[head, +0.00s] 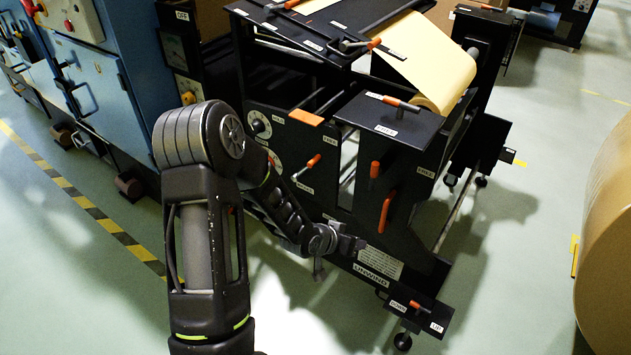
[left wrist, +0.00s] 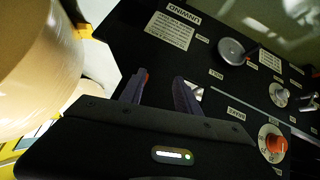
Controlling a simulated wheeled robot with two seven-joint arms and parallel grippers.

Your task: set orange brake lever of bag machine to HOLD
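The machine's dark panel (head: 265,145) carries an orange-handled lever (head: 314,160) that slants up to the right, with a label below it that I cannot read surely. A label near it looks like FREE (head: 330,138). I cannot confirm that this is the brake lever. My left gripper (head: 352,244) is at the lower panel, below that lever and above the UNWIND label (head: 371,271). In the left wrist view, its fingers (left wrist: 158,92) are apart, with nothing clearly between them. A small bit of red-orange shows beside one finger. My right gripper is not in view.
Other orange handles stand nearby, including two upright ones (head: 386,211) right of the panel and one on a top plate (head: 401,103). A large kraft roll (head: 606,240) stands at right. Floor between is clear.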

